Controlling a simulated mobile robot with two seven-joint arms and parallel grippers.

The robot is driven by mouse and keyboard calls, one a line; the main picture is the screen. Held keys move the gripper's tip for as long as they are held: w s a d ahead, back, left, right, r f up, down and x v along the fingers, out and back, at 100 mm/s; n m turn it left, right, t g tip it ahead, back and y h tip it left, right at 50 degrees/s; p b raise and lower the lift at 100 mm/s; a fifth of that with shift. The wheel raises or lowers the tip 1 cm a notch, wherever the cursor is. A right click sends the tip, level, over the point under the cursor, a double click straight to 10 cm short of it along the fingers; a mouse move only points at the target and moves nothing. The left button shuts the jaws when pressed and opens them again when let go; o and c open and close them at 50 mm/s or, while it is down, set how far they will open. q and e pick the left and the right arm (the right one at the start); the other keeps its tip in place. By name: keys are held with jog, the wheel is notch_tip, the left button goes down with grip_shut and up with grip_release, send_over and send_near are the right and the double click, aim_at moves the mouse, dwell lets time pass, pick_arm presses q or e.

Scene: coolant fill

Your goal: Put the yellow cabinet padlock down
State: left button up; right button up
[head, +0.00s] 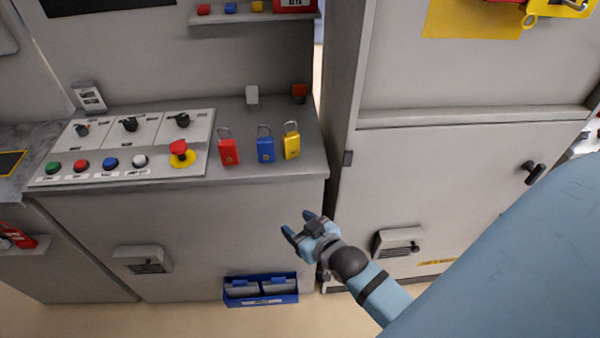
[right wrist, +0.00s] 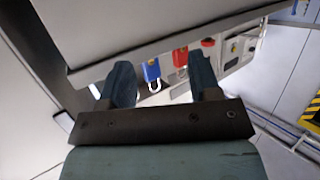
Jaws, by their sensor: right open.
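The yellow padlock (head: 291,146) lies on the grey console top near its right front corner, with its shackle toward the back. To its left lie a blue padlock (head: 265,149) and a red padlock (head: 228,151). My right gripper (head: 300,225) is open and empty, in front of and below the console edge, apart from the padlocks. In the right wrist view, the blue padlock (right wrist: 152,71) and the red padlock (right wrist: 180,58) show beyond the open fingers (right wrist: 163,85); I cannot make out the yellow one there. My left gripper is not in view.
The control panel (head: 120,145) with buttons, knobs and a red emergency stop (head: 180,152) fills the console's left side. A grey cabinet (head: 450,190) stands at the right. A blue bin (head: 261,289) is low on the console front. A shelf (head: 255,17) is above.

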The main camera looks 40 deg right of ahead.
jog(key=s+a+f+n+g+y, duration=0.2)
jog(key=s+a+f+g, duration=0.2)
jog(key=s+a+f, duration=0.3)
jog(key=s+f, duration=0.2)
jog(key=s, duration=0.1)
jog(key=shift+a, duration=0.4)
